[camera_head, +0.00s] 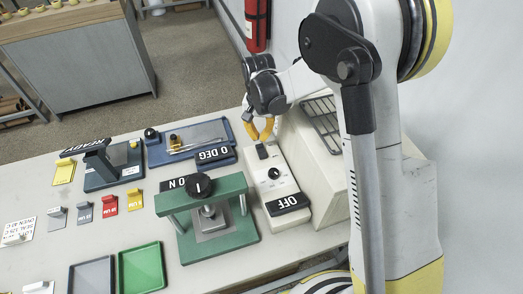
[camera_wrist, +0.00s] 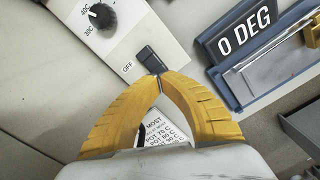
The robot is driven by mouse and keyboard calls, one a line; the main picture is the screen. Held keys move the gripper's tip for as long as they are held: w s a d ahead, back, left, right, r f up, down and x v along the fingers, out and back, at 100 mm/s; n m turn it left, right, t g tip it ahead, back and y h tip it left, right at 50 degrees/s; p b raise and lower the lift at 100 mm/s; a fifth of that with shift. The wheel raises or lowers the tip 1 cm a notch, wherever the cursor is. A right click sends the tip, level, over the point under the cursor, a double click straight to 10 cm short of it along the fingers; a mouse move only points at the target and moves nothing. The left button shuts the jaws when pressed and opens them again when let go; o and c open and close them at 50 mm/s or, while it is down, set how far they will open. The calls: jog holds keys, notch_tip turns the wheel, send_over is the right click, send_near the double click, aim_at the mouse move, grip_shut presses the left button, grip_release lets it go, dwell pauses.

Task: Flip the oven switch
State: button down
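The oven (camera_head: 330,130) is a pale box at the right of the bench, with a sloped white control panel (camera_head: 285,180) in front. Its black switch (camera_head: 262,151) sits at the panel's far end; in the wrist view the switch (camera_wrist: 150,60) lies beside the printed word OFF. A black OFF sign (camera_head: 287,203) is at the panel's near end. My gripper (camera_head: 262,136) has yellow fingers and is over the switch. In the wrist view its fingertips (camera_wrist: 157,75) meet at the switch's lower end. I cannot tell whether they touch it.
A dial (camera_head: 273,173) sits on the panel between switch and sign. A blue tray with a 0 DEG sign (camera_head: 213,154) is left of the panel. A green press (camera_head: 207,215) stands close on its left. Small coloured blocks and trays cover the bench's left.

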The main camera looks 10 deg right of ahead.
aim_at(259, 145)
jog(key=shift+f+b, duration=1.7)
jog(key=shift+f, duration=0.35)
dwell(1.0)
jog(key=shift+r+p, duration=2.05)
jog(key=shift+r, duration=1.5)
